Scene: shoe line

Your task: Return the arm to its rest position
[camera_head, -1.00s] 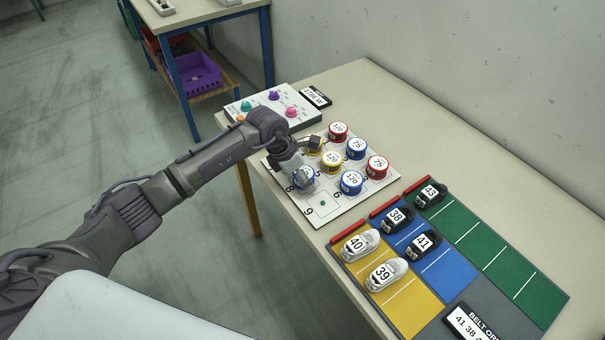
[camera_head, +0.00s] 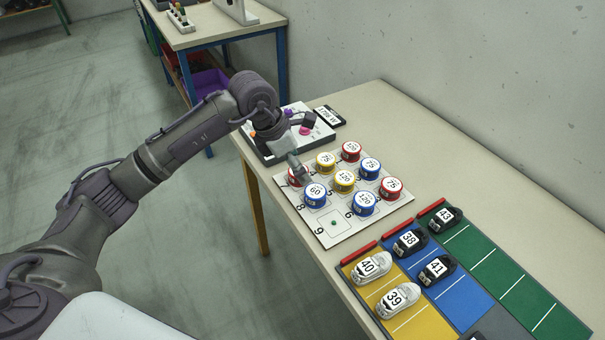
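My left arm comes in from the left and reaches over the work table. Its gripper (camera_head: 300,168) hangs above the left edge of the white numbered board (camera_head: 335,238), in front of a red-sided spool that it partly hides. I cannot make out the gap between its fingers, and no object shows in it. A blue spool marked 60 (camera_head: 315,195) sits on the board just below the gripper and appears apart from it. My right gripper is out of view.
Several other spools, such as a yellow one (camera_head: 343,181), stand on the board. A control panel (camera_head: 318,134) with coloured knobs lies behind it. Shoes rest on the yellow, blue and green mat (camera_head: 480,262) to the right. A wall borders the table.

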